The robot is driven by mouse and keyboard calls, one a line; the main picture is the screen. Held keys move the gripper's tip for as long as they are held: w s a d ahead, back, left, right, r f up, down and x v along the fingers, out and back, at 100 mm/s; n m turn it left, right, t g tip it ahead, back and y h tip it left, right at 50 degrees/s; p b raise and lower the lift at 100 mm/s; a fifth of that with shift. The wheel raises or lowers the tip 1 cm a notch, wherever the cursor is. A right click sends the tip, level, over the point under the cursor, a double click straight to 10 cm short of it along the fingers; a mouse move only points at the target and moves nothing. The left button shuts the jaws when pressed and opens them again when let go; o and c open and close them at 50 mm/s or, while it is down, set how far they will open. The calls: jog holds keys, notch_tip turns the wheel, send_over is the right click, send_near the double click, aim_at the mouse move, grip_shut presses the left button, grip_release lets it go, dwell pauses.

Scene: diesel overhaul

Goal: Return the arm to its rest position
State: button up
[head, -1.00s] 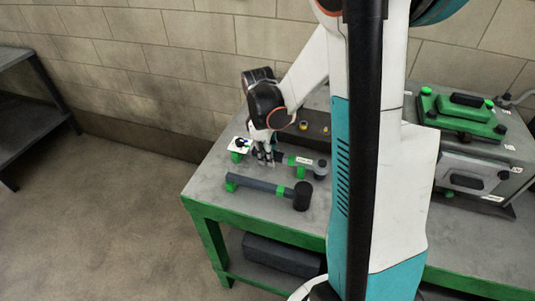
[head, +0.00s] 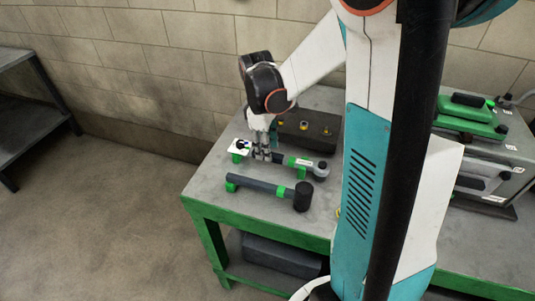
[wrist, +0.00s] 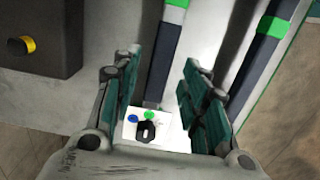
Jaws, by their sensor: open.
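My gripper (head: 262,152) is over the left part of the grey bench (head: 205,190), pointing down, beside the left end of a green-banded wrench-like tool (head: 303,162). In the wrist view my gripper (wrist: 160,85) has its two teal-padded fingers well apart. The tool's dark handle (wrist: 163,65) shows between and beyond the fingers, with a gap on both sides. A white card (wrist: 150,130) with blue and green dots and a black part lies below the fingers. It also shows in the head view (head: 239,147). I cannot tell the gripper's exact height above the tool.
A black-headed mallet (head: 265,188) lies near the bench's front edge. A dark block with yellow knobs (head: 310,130) stands behind the tool. A dark shelf (head: 38,110) stands at the far left.

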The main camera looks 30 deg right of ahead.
notch_tip(320, 180, up, 8)
jog(key=f, duration=0.1)
jog(key=s+a+r+m+t, duration=0.2)
jog(key=s+a+r, duration=0.1)
jog(key=a, duration=0.3)
jog(key=s+a+r+m+t, duration=0.1)
jog(key=s+a+r+t, duration=0.15)
jog(key=a, duration=0.35)
jog(key=s+a+m+t, duration=0.2)
jog(key=s+m+t, duration=0.1)
jog(key=s, duration=0.4)
jog(key=shift+s+m+y, duration=0.2)
jog(key=shift+m+y, duration=0.1)
jog(key=shift+m, duration=0.4)
